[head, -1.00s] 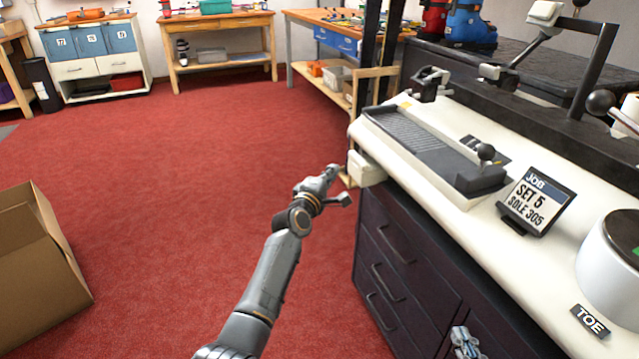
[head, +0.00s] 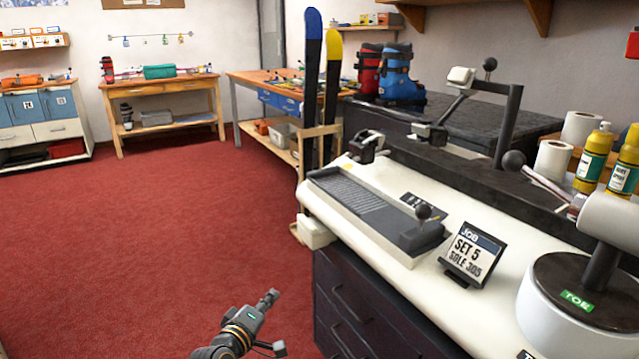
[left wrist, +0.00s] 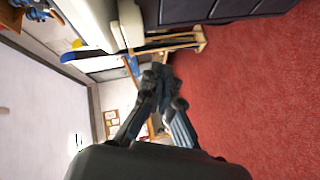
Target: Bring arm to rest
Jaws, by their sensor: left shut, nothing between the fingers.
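My left gripper (head: 268,299) is low in the head view, over the red carpet and to the left of the bench's dark drawers. It is shut with nothing held, and apart from the bench. In the left wrist view its dark fingers (left wrist: 163,82) point toward the wooden ski rack and the far wall. My right gripper is in neither view.
The white bench top (head: 385,240) with a black jig and a job sign (head: 472,254) stands close on the right. Dark drawers (head: 365,310) are below it. Two skis (head: 310,90) stand in a rack behind. Open red carpet (head: 150,240) lies to the left.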

